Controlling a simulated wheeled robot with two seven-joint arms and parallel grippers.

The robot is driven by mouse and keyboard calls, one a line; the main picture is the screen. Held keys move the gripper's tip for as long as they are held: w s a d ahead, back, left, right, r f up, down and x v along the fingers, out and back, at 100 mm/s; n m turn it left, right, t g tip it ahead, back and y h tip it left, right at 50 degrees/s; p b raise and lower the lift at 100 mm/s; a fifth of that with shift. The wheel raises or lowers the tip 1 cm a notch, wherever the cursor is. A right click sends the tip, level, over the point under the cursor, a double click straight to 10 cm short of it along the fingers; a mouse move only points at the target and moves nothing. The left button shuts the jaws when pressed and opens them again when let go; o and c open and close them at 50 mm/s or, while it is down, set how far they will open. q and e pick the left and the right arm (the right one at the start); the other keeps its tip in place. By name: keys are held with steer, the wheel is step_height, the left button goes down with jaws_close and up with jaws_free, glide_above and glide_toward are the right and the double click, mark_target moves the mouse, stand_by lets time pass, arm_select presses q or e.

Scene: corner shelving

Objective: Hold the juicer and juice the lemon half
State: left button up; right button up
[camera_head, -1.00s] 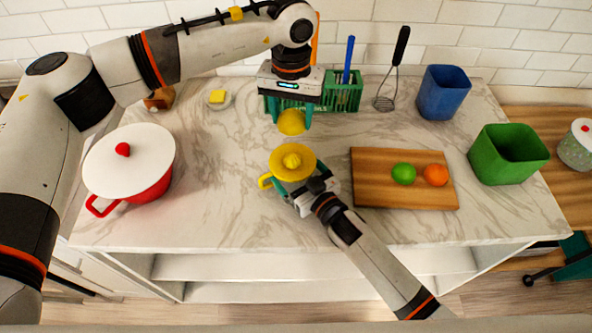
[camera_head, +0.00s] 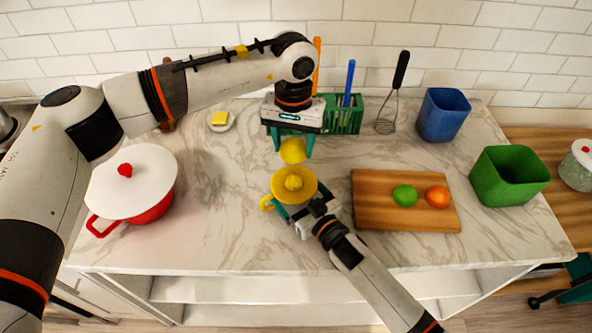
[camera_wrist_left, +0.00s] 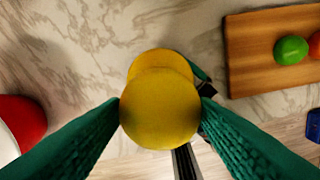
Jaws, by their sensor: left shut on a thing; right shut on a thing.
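The yellow juicer (camera_head: 281,186) stands on the marble counter, with its ribbed cone (camera_head: 293,182) on top and a handle at its left. My right gripper (camera_head: 296,211) is shut on the juicer from the front. The yellow lemon half (camera_head: 293,151) is between the green fingers of my left gripper (camera_head: 292,146), which is shut on it. The lemon half is just behind and above the juicer, apart from the cone in the head view. In the left wrist view the lemon half (camera_wrist_left: 160,112) covers most of the juicer (camera_wrist_left: 160,62).
A cutting board (camera_head: 375,217) with a lime (camera_head: 404,195) and an orange (camera_head: 437,197) lies to the right. A red pot (camera_head: 150,213) with a white lid stands left. A green basket (camera_head: 343,119), whisk (camera_head: 388,115), blue bin (camera_head: 442,115) and green bin (camera_head: 508,177) stand around.

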mark_target(294, 175)
arm_select(q)
steer(key=shift+f, duration=3.95)
steer(key=o, duration=0.4)
steer(key=shift+c, duration=0.2)
steer(key=c, duration=0.3)
steer(key=shift+c, duration=0.2)
